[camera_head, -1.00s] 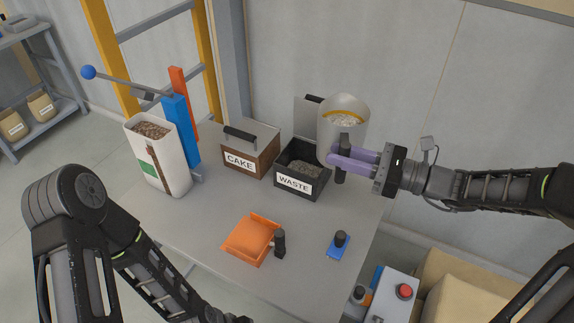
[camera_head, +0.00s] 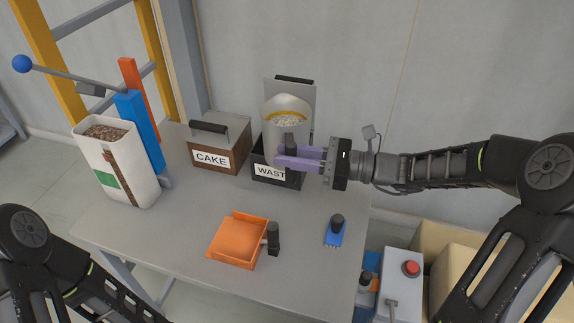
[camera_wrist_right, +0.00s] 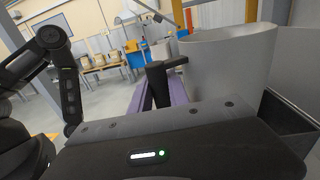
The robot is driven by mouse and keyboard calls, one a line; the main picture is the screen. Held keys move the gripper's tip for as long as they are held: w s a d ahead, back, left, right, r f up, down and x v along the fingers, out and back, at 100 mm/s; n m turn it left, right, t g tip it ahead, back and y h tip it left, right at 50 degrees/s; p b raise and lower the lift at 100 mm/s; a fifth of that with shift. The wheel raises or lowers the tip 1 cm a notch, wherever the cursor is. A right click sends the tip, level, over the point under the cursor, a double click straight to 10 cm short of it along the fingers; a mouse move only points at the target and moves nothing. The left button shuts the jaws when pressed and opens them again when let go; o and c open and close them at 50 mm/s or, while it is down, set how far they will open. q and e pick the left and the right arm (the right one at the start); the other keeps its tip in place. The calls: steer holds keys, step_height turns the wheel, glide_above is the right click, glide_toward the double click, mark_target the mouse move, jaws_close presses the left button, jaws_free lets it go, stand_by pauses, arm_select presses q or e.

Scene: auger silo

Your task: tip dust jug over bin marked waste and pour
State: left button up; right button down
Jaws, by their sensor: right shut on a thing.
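The dust jug (camera_head: 288,108) is a grey-white cylinder with a yellow-orange band inside and pale material in it. It is held upright or nearly so over the black waste bin (camera_head: 290,180), whose label is partly covered by my gripper. My right gripper (camera_head: 288,156) has purple fingers shut on the jug's dark handle. The jug also fills the right of the right wrist view (camera_wrist_right: 228,62), beside the dark handle. The bin's lid (camera_head: 303,90) stands open behind the jug. The bin's inside is mostly hidden. My left arm shows at the lower left, but its gripper is out of view.
A brown box marked CAKE (camera_head: 220,146), lid closed, stands left of the waste bin. An orange dustpan (camera_head: 238,240) and a blue brush (camera_head: 335,232) lie in front. A white hopper (camera_head: 118,165) with brown pellets stands at the left. The table's middle is clear.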

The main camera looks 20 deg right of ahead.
stand_by(0.4)
steer(key=shift+s+r+m+p, duration=0.1)
steer(key=shift+r+m+p, duration=0.4)
steer(key=shift+p, duration=0.55)
steer(key=shift+s+m+p, duration=0.15)
steer(key=shift+m+p, duration=0.35)
steer(key=shift+p, duration=0.25)
steer(key=shift+a, duration=0.1)
